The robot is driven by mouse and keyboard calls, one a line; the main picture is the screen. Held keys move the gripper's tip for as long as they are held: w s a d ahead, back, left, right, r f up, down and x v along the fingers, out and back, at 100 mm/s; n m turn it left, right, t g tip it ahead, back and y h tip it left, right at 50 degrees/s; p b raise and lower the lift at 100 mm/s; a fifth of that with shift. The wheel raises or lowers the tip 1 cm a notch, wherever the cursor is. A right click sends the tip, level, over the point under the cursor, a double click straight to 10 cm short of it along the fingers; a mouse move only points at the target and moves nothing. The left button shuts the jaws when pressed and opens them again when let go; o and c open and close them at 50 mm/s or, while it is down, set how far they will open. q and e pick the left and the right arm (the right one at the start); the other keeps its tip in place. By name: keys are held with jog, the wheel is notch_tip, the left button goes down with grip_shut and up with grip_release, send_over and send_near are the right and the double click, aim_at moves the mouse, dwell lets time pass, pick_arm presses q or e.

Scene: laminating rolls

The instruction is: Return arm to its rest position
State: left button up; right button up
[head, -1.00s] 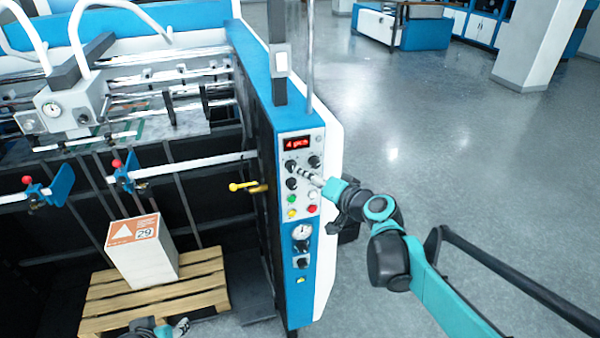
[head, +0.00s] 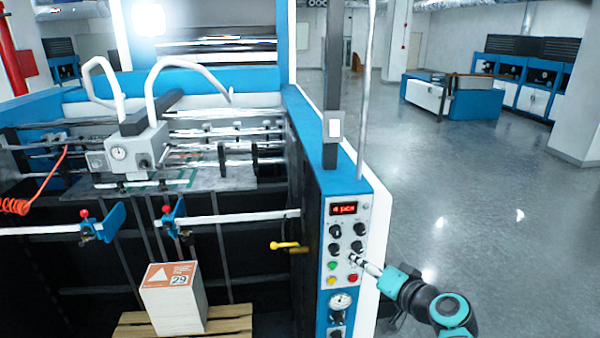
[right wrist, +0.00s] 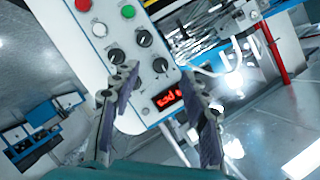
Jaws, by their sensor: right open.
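My right gripper (head: 366,266) is in front of the control panel (head: 345,206) of the blue and white machine. In the right wrist view, its two fingers (right wrist: 160,105) stand apart with nothing between them. Beyond them is the panel's red display (right wrist: 170,97), with black knobs (right wrist: 143,64) and green, white and red buttons near it. In the head view, the teal and black right arm (head: 430,300) comes in from the lower right. I cannot tell from the views whether the fingertips touch the panel. My left gripper does not show.
A white stack with an orange label (head: 172,298) stands on a wooden pallet (head: 235,318) below the machine. A yellow lever (head: 285,246) sticks out left of the panel. The floor right of the machine is open, up to a blue and white cabinet (head: 455,97) farther back.

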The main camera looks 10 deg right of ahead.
jog(key=s+a+f+n+g+b, duration=0.1)
jog(key=s+a+f+g+b, duration=0.25)
jog(key=f, duration=0.55)
jog(key=s+a+f+n+b, duration=0.2)
jog(key=s+f+b, duration=0.35)
jog(key=f, duration=0.35)
jog(key=s+d+f+n+g+h+b, duration=0.1)
jog(key=s+f+b, duration=0.3)
jog(key=f, duration=0.4)
jog(key=s+d+f+n+g+h+b, duration=0.1)
jog(key=s+f+h+b, duration=0.2)
jog(key=s+f+b, duration=0.2)
notch_tip(320, 180, down, 3)
jog(key=shift+d+r+g+h+b, duration=0.1)
jog(key=shift+d+g+h+b, duration=0.2)
jog(key=shift+d+g+b, duration=0.15)
jog(key=shift+s, duration=0.1)
